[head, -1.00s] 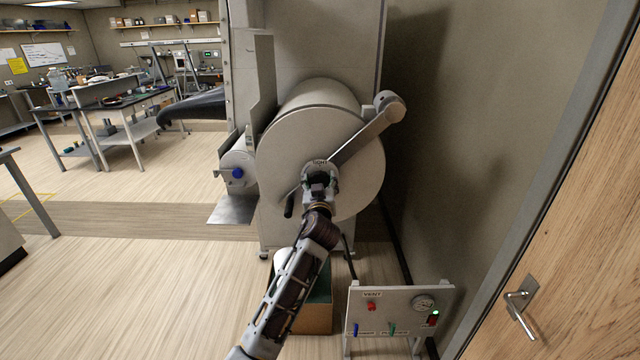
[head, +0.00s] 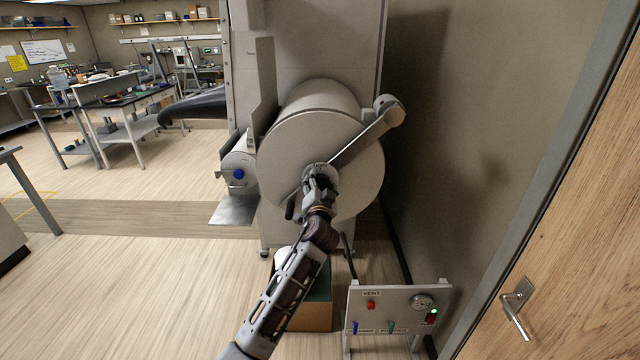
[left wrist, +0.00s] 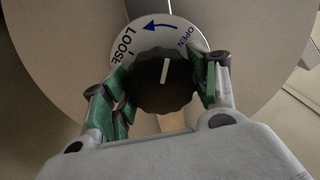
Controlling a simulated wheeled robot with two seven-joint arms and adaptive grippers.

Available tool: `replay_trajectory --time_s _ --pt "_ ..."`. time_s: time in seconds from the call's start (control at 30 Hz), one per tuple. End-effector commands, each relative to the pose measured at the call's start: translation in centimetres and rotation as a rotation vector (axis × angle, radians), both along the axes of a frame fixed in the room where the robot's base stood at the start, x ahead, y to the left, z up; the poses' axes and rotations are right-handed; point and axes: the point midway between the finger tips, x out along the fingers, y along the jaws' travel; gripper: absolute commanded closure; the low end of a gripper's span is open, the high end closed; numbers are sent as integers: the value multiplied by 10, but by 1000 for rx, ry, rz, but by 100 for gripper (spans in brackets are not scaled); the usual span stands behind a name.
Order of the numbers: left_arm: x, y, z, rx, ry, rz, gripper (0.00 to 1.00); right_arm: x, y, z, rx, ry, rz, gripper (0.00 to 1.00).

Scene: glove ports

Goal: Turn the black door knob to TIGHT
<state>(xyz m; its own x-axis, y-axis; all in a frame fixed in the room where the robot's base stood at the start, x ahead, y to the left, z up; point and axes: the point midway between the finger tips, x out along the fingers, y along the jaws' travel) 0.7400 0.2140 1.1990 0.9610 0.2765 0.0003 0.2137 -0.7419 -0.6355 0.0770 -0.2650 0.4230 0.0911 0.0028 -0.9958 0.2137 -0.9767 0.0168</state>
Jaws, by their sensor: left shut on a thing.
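The black door knob (left wrist: 163,84) is at the centre of the round grey door (head: 290,140). In the left wrist view it has a scalloped edge and a white pointer line, tilted slightly right of straight up in the picture. A white dial plate (left wrist: 158,32) behind it shows LOOSE, OPEN and a blue arrow curving toward LOOSE. The pointer lies between the two words. TIGHT is not visible. My left gripper (left wrist: 160,90) has its green-padded fingers on both sides of the knob, shut on it. In the head view my left gripper (head: 320,182) covers the knob. My right gripper is not in view.
A grey bar (head: 365,137) crosses the door diagonally, with a dark handle (head: 290,207) at its lower end. A smaller port with a blue knob (head: 238,174) is at left. A VENT panel (head: 385,312) stands at lower right, near a wooden door (head: 570,250).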

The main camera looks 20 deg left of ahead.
Motion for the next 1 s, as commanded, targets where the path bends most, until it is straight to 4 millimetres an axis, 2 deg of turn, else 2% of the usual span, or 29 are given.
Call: replay_trajectory --time_s 0.3,1.0 --pt "0 0 1 290 84 -1 64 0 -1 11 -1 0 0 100" --pt "0 1 1 917 264 0 64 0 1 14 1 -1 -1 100"
